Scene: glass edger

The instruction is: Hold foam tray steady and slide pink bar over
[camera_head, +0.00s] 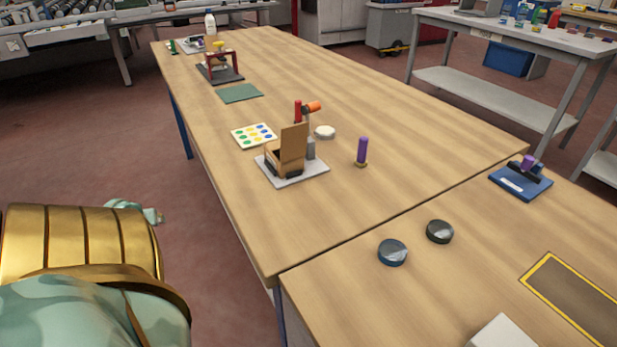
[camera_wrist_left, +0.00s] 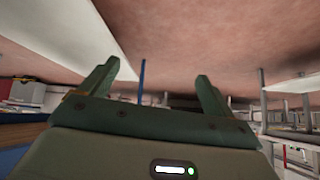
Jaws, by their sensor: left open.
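I cannot make out a foam tray or a pink bar in either view. My left gripper (camera_wrist_left: 157,72) is open, with nothing between its two green fingers in the left wrist view. In the head view my gold and teal left arm is at the lower left, off the table's left edge, and hides the floor there. My right gripper is in neither view.
A wooden table (camera_head: 370,120) holds a light plate (camera_head: 312,172) with a brown upright piece (camera_head: 293,147), a dotted card (camera_head: 254,135), a purple cylinder (camera_head: 362,150) and a green mat (camera_head: 240,93). Two dark discs (camera_head: 392,252) (camera_head: 439,231) lie on the nearer table.

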